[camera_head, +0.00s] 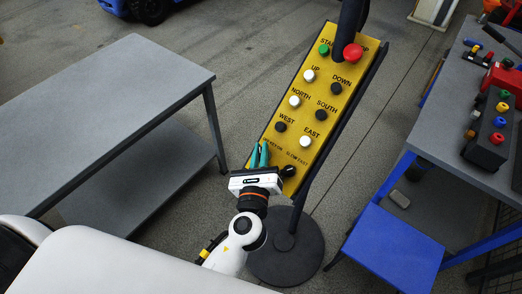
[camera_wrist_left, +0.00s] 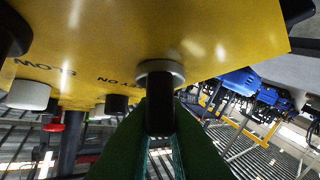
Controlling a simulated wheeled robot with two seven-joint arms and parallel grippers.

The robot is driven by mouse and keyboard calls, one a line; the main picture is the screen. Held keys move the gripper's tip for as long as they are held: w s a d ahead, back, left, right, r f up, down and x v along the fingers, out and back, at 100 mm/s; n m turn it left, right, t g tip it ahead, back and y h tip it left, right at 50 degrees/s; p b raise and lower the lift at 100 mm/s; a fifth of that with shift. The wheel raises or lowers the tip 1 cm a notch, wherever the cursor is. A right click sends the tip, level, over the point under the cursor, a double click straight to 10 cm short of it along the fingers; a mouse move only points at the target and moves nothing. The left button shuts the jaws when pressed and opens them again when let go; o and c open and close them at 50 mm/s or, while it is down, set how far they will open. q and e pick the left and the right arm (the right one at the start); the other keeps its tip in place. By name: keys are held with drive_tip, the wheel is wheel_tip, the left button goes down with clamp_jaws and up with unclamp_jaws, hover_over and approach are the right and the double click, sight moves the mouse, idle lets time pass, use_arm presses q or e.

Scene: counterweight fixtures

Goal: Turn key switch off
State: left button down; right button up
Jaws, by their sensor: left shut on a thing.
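The yellow control panel (camera_head: 316,100) stands tilted on a post with a round dark base. The key switch (camera_wrist_left: 160,112) is a black knob on a silver collar, near the lower corner of the panel in the left wrist view. My left gripper (camera_head: 259,154) has teal fingers at the panel's lower left end; they hide the key switch in the head view. In the left wrist view the fingers (camera_wrist_left: 160,130) are shut on the black knob, one on each side. The lettering beside it is partly cut off, and I cannot tell the switch position. My right gripper is not in view.
A black slow/fast knob (camera_head: 289,170) sits just right of my gripper. Several push buttons, a green start button (camera_head: 324,49) and a red stop button (camera_head: 352,53) line the panel. A grey table (camera_head: 110,85) stands left, and a workbench (camera_head: 455,110) with tools stands right.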

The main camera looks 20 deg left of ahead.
use_arm(q)
drive_tip(key=shift+r+n+y, duration=0.1)
drive_tip(key=shift+n+y, duration=0.4)
drive_tip(key=c, duration=1.5)
unclamp_jaws()
drive_tip(key=shift+b+v, duration=2.45)
drive_tip(key=shift+v, duration=3.55)
drive_tip(key=shift+r, duration=0.1)
